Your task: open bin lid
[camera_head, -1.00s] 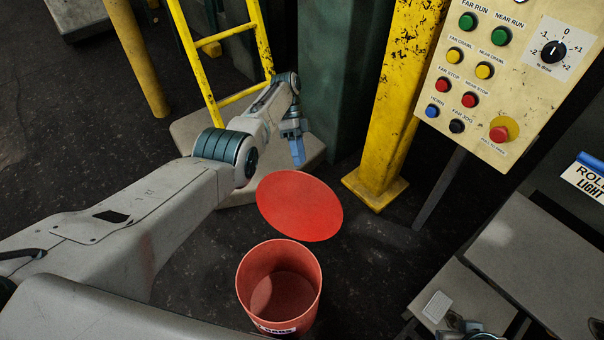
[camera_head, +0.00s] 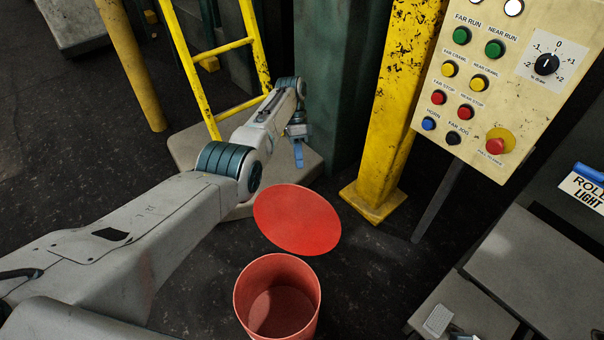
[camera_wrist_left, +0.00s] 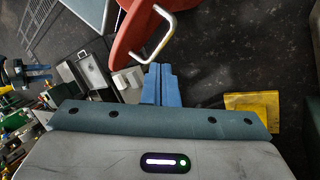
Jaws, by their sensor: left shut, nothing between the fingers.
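The red bin (camera_head: 246,305) stands on the dark floor at the bottom middle of the head view. Its mouth is uncovered and I see into it. The round red lid (camera_head: 297,220) is tilted up behind the mouth. In the left wrist view the lid (camera_wrist_left: 128,38) shows its metal loop handle (camera_wrist_left: 153,42) just beyond my fingers. My left gripper (camera_head: 298,154) is above and behind the lid, with its blue fingers shut and empty. The fingers also show in the left wrist view (camera_wrist_left: 161,86), apart from the handle. My right gripper cannot be made out.
A yellow ladder (camera_head: 194,73) and a green column (camera_head: 333,85) stand behind my left arm. A yellow post (camera_head: 388,125) and a control panel (camera_head: 487,95) are to the right. Grey steps (camera_head: 525,260) lie at lower right. Dark floor is open around the bin.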

